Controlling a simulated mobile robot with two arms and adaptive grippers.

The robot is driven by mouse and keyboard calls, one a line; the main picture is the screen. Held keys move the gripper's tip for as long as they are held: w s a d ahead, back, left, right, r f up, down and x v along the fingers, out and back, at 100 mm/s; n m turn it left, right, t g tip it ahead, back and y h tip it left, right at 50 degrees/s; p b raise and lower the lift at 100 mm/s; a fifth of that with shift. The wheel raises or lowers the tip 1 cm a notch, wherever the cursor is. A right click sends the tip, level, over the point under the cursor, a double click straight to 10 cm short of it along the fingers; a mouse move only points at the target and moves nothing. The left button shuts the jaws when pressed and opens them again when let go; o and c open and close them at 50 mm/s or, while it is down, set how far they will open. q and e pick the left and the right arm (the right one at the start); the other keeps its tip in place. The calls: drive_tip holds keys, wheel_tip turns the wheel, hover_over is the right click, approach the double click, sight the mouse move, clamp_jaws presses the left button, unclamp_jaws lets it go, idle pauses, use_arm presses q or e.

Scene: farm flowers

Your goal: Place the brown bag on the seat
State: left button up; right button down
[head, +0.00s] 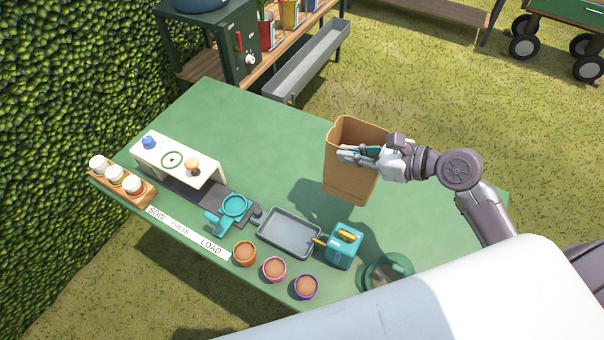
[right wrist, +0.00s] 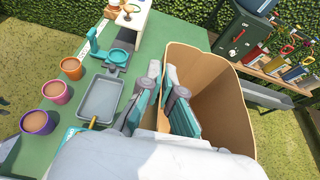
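The brown bag (head: 345,185) is open at the top and upright, a little tilted, above the right half of the green table. A shadow lies on the table to its left. My right gripper (head: 358,154) is shut on the bag's upper wall. In the right wrist view the bag (right wrist: 215,95) opens toward the camera, and my right gripper's teal-padded fingers (right wrist: 163,112) sit either side of its wall. A brown wooden bench top (head: 440,10) at the upper edge may be the seat; I cannot tell. My left gripper is not in view.
A shelf with a grey trough (head: 308,60) stands behind. A wheeled cart (head: 570,12) is far right. Grass between is open.

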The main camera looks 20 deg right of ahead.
drive_tip(key=w+a+f+p, duration=0.1)
drive_tip(key=w+a+f, duration=0.4)
drive_tip(key=a+f, duration=0.2)
drive_tip(key=shift+w+a+f, duration=0.3)
drive_tip(key=shift+a+f, duration=0.1)
drive_tip(key=shift+f, duration=0.95)
drive_tip(key=c, duration=1.3)
unclamp_jaws()
